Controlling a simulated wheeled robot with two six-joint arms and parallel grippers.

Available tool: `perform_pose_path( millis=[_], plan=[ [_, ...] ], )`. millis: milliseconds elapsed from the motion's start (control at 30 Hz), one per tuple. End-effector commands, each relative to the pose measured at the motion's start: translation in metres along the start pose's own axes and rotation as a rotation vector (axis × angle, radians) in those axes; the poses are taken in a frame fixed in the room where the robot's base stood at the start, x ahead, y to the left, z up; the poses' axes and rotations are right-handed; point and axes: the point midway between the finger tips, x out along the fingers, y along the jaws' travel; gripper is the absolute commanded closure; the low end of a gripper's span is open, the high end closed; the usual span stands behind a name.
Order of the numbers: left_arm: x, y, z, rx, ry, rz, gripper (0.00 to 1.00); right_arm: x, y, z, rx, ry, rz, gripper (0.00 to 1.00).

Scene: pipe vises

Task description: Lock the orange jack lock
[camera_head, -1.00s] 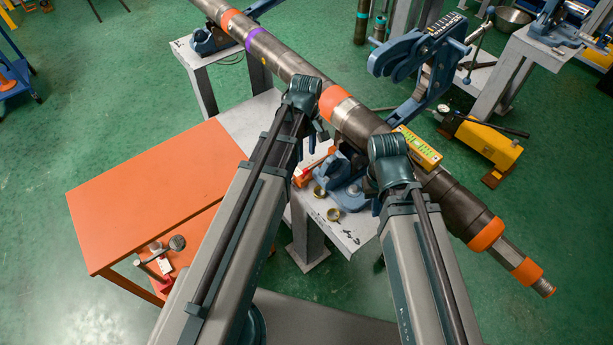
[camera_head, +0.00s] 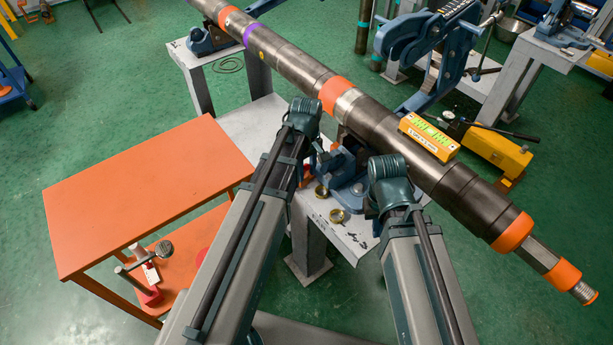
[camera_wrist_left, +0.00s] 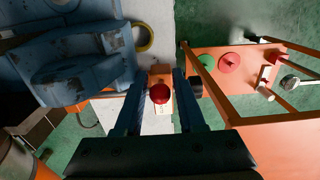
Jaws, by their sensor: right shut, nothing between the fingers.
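The orange jack lock (camera_wrist_left: 160,73), with a round red knob (camera_wrist_left: 160,94) on it, lies between my left gripper's fingertips (camera_wrist_left: 162,78) in the left wrist view. The fingers stand apart on either side, with no clear contact. It sits beside the blue pipe vise (camera_wrist_left: 75,65), also seen in the head view (camera_head: 345,185) under the long pipe (camera_head: 385,135). In the head view, my left wrist hides its fingers and most of the lock. My right gripper (camera_head: 372,208) is shut and empty near the vise's right side, mostly hidden by its wrist.
An orange table (camera_head: 145,190) with a lower shelf stands left of my arms. Brass rings (camera_head: 338,216) lie on the white stand (camera_head: 350,240). Green floor is open at the right.

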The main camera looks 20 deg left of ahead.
Motion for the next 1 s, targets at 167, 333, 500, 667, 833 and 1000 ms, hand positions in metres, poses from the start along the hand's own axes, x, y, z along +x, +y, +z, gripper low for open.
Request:
perform_pose_path(
  millis=[167,333,500,667,833,1000],
  plan=[
    [0.000,0.000,0.000,0.000,0.000,0.000,0.61,0.000,0.000,0.000,0.000,0.000,0.000,1.00],
    [0.000,0.000,0.000,0.000,0.000,0.000,0.78,0.000,0.000,0.000,0.000,0.000,0.000,1.00],
    [0.000,0.000,0.000,0.000,0.000,0.000,1.00,0.000,0.000,0.000,0.000,0.000,0.000,1.00],
    [0.001,0.000,0.000,0.000,0.001,0.000,1.00,0.001,0.000,0.000,0.000,0.000,0.000,1.00],
    [0.005,-0.002,0.008,0.004,0.106,-0.001,1.00,0.006,-0.001,0.000,0.000,0.000,0.000,1.00],
    [0.009,-0.002,0.010,0.003,0.232,-0.001,1.00,0.015,-0.001,-0.001,0.000,0.000,0.000,1.00]
  ],
)
